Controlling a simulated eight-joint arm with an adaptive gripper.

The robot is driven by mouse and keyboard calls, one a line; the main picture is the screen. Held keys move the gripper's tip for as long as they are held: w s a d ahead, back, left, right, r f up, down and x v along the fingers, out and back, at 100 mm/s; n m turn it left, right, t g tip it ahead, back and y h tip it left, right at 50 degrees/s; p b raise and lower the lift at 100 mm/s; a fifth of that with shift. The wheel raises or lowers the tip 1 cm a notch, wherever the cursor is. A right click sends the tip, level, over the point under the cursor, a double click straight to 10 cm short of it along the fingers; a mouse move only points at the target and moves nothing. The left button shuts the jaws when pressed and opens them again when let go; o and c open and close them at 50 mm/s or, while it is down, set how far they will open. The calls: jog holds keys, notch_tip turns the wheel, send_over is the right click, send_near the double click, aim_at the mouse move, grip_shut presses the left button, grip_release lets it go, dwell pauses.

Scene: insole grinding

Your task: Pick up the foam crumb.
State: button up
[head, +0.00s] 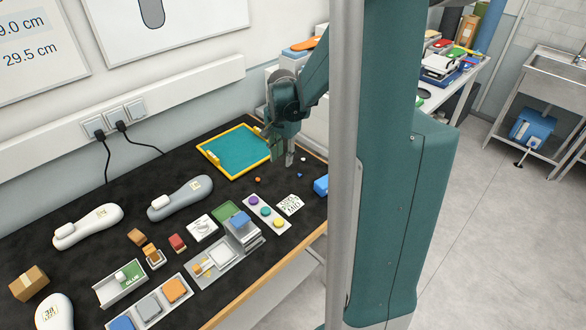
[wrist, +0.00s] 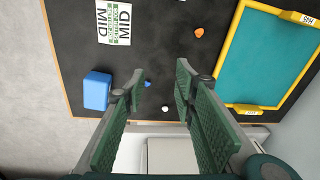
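Three small bits lie on the dark mat, and I cannot tell for sure which is the foam crumb. A white bit (wrist: 165,108) and a blue bit (wrist: 148,84) show between my fingers in the wrist view. An orange bit (wrist: 199,32) lies farther off. In the head view the white bit (head: 303,159) and blue bit (head: 299,175) are right of my gripper (head: 282,157), and the orange bit (head: 257,180) is lower left of it. My gripper (wrist: 158,86) is open and empty, above the mat, touching none of them.
A yellow-framed teal tray (head: 206,155) lies left of my gripper. A blue block (head: 321,185) sits near the table edge, close to a printed card (head: 290,205). A strip with coloured buttons (head: 266,212) and several tools fill the nearer table.

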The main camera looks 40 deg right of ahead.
aim_at(301, 173)
jog(key=d+f+m+p, duration=0.1)
jog(key=d, duration=0.2)
jog(key=d+f+m+p, duration=0.1)
jog(key=d+f, duration=0.1)
jog(key=d, duration=0.1)
jog(key=s+d+f+m+g, duration=0.1)
jog(key=d+f, duration=0.1)
jog(key=d, duration=0.1)
jog(key=shift+s+d+m+y+p, duration=0.1)
jog(key=shift+m+y+p, duration=0.2)
jog(key=shift+p, duration=0.1)
jog(key=shift+f, duration=1.25)
jog(key=shift+a+f, duration=0.2)
jog(key=shift+f, duration=2.4)
jog(key=shift+c, duration=0.7)
